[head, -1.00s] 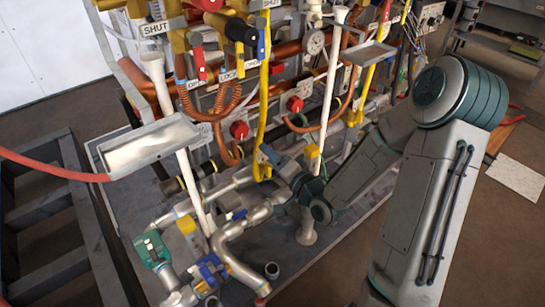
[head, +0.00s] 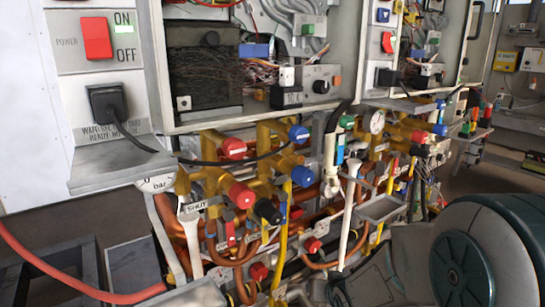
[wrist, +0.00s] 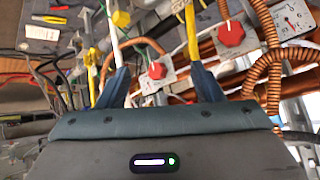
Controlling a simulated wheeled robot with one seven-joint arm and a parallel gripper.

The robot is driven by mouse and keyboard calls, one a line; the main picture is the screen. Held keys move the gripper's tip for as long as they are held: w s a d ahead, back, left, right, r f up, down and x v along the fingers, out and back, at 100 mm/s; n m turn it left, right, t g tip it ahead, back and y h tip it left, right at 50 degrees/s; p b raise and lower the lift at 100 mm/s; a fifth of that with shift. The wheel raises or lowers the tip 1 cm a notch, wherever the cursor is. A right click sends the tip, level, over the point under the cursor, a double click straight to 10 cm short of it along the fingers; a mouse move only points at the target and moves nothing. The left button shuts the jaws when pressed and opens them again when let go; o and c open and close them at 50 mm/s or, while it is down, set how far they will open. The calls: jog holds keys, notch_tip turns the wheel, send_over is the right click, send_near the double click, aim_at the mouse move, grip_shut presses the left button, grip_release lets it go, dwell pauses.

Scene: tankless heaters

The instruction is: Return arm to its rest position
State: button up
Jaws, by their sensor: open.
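My gripper (wrist: 160,72) shows in the wrist view with its two dark blue fingers spread apart and nothing held between them. Beyond the fingers are a red knob (wrist: 157,70), a white pipe (wrist: 113,35) and a yellow pipe (wrist: 192,35); I cannot tell how near they are. In the head view my arm (head: 490,255) fills the lower right corner, a large grey and teal joint in front. My gripper is outside the head view.
The heater rig's valves and pipes (head: 270,185) fill the middle of the head view, below open electrical panels (head: 245,65). A red switch (head: 96,38) and black plug (head: 108,103) are at upper left. A red hose (head: 60,277) crosses the lower left.

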jog(key=s+d+r+n+g+h+p, duration=0.1)
jog(key=s+r+g+p, duration=0.5)
jog(key=s+r, duration=1.3)
jog(key=d+r+p, duration=0.1)
jog(key=p, duration=0.3)
jog(key=shift+r, duration=0.35)
jog(key=shift+c, duration=0.3)
dwell(0.6)
